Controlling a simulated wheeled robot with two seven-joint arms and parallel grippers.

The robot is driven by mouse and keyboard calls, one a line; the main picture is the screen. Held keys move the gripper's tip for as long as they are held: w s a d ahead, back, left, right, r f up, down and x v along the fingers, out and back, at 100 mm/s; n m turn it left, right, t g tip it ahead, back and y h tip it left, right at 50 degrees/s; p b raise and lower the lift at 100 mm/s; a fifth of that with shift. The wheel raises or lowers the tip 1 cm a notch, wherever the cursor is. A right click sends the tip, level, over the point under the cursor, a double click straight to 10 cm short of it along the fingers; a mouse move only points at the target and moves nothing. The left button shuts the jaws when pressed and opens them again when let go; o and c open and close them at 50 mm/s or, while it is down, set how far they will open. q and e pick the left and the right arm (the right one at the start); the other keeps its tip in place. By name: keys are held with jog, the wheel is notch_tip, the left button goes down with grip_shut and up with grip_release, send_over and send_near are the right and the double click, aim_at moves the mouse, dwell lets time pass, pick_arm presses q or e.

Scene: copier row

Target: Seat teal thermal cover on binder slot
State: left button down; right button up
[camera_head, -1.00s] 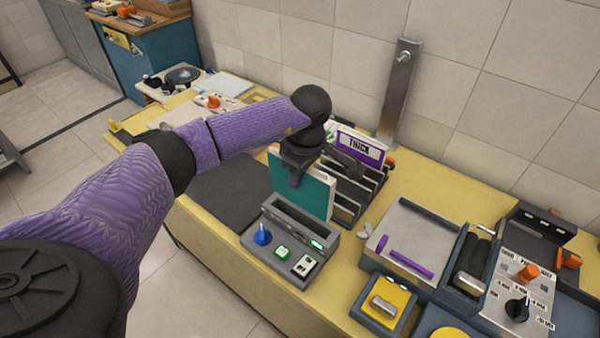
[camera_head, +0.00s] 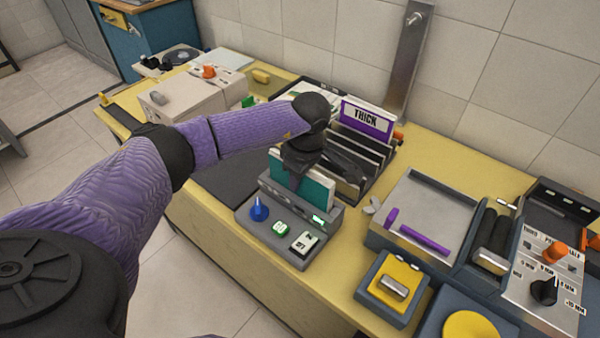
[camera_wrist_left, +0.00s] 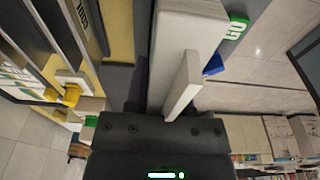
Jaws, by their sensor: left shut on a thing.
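The teal thermal cover (camera_head: 317,192) stands upright at the binder (camera_head: 290,241), a grey box with a long slot in its top. Its lower edge is hidden by the slot's front wall and appears to be inside the slot. My left gripper (camera_head: 297,175) is shut on the cover's upper edge, above the slot; its dark body hides part of the cover. In the left wrist view the grey binder body (camera_wrist_left: 188,45) shows close by; I cannot clearly tell the cover there. My right gripper is not in view.
A rack of dark dividers with a purple THICK sign (camera_head: 366,118) stands close behind the binder. The binder's front has a blue knob (camera_head: 259,208) and a green button (camera_head: 281,229). A grey tray (camera_head: 432,195) with purple strips lies to the right. A dark mat (camera_head: 225,180) is bare at left.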

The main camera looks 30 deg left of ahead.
pick_arm(q)
jog(key=shift+f, duration=0.25)
dwell(0.5)
jog(key=shift+c, duration=2)
grip_release()
